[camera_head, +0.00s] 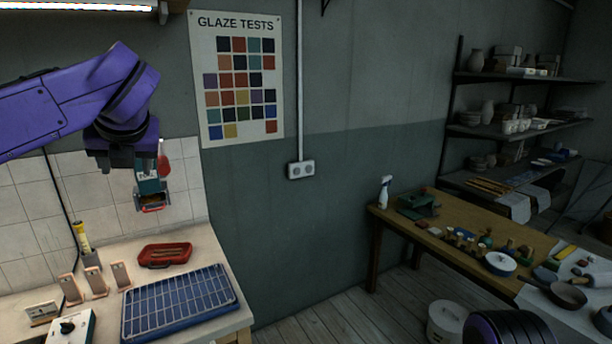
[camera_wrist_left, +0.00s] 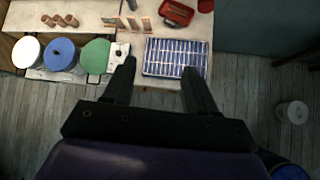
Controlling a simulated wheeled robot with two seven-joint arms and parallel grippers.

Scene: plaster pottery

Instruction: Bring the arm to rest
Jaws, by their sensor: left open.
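My left arm, purple with black joints, comes in from the left in the head view. Its black left gripper (camera_head: 122,160) hangs high, in front of the tiled wall and well above the worktop. In the left wrist view the two black fingers of this gripper (camera_wrist_left: 158,70) are spread wide with nothing between them. They overlap the worktop and a blue rack tray (camera_wrist_left: 175,58) only in the picture, with the surface lying far below. My right gripper is not in view.
The pale worktop (camera_head: 205,262) holds the blue rack tray (camera_head: 180,302), a red tray (camera_head: 165,255) and upright tiles (camera_head: 92,281). Lidded buckets (camera_wrist_left: 62,54) stand beside it. A wooden table (camera_head: 400,212) with tools stands at right. Floor (camera_head: 345,310) is clear between them.

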